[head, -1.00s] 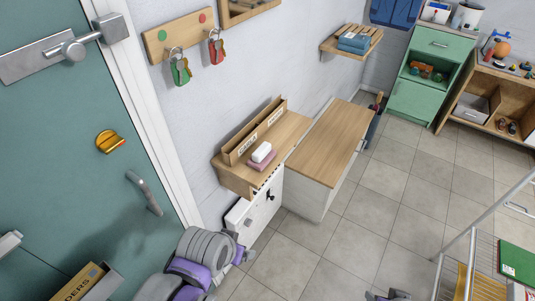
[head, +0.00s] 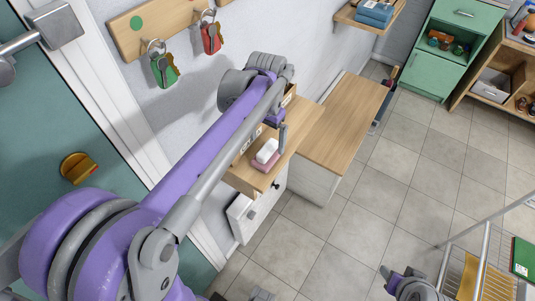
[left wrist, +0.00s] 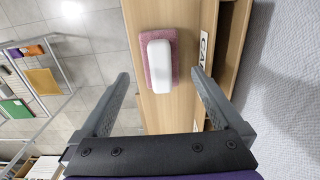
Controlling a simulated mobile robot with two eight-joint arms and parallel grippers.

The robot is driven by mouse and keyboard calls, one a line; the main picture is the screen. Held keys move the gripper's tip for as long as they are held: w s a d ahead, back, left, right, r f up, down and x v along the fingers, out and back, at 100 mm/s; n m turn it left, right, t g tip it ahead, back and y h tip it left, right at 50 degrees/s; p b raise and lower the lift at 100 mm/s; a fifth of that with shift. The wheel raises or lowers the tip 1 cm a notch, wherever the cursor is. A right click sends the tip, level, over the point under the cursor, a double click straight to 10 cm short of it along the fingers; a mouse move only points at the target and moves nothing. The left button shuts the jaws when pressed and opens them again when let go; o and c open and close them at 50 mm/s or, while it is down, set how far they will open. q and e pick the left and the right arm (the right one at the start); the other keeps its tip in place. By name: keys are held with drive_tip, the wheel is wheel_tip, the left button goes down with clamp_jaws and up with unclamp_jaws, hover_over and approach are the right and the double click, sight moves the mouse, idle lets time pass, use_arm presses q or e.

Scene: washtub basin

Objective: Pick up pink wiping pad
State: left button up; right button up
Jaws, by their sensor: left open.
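The pink wiping pad (head: 262,165) lies on the wooden wall shelf (head: 246,178), with a white block (head: 266,150) resting on it. In the left wrist view the pad (left wrist: 148,72) shows as a pink rim around the white block (left wrist: 160,66). My left gripper (left wrist: 158,78) is open and empty. Its two fingers point toward the pad, one to each side of it in that view, apart from it. In the head view my left gripper (head: 279,133) is over the shelf, close to the pad. My right gripper (head: 396,277) is low near the bottom edge, its jaws unclear.
A wooden box with lettering (left wrist: 229,50) stands on the shelf beside the pad, against the wall. A wood-topped cabinet (head: 340,125) stands to the right. Keys (head: 163,68) hang on the wall. A wire rack (head: 480,262) is at lower right. The tiled floor between is clear.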

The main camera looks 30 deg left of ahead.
sight(267, 147)
use_arm(q)
drive_tip(key=f, duration=0.6)
drive_tip(key=shift+w+f, duration=0.2)
drive_tip(key=shift+f, duration=0.05)
drive_tip(key=c, duration=1.3)
wheel_tip(267, 147, up, 10)
drive_tip(key=shift+r+p, duration=0.1)
drive_tip(key=shift+p, duration=0.2)
drive_tip(key=o, duration=0.8)
drive_tip(key=c, duration=0.6)
